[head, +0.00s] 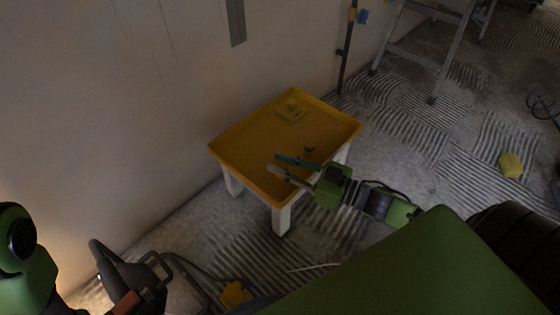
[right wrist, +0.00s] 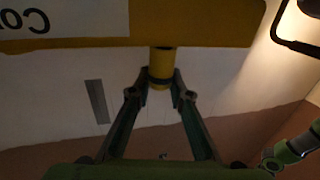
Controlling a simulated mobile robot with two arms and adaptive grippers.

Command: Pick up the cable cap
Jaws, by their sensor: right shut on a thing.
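My right gripper (head: 272,163) reaches over the near edge of the yellow-topped table (head: 255,135) in the head view. In the right wrist view my right gripper (right wrist: 161,82) has its two fingertips on either side of a short yellow cylinder with a dark end, which looks like the cable cap (right wrist: 162,62). The gripper is shut on it. The cap meets the yellow band above it in that picture; I cannot tell whether they touch. I cannot make the held cap out in the head view. My left gripper is not clearly visible.
A small dark-topped piece (head: 309,149) and a yellowish block on a flat plate (head: 291,107) sit on the table. The wall is close behind it. A stepladder (head: 420,52) stands at the back right. A yellow object (head: 511,165) lies on the ridged floor.

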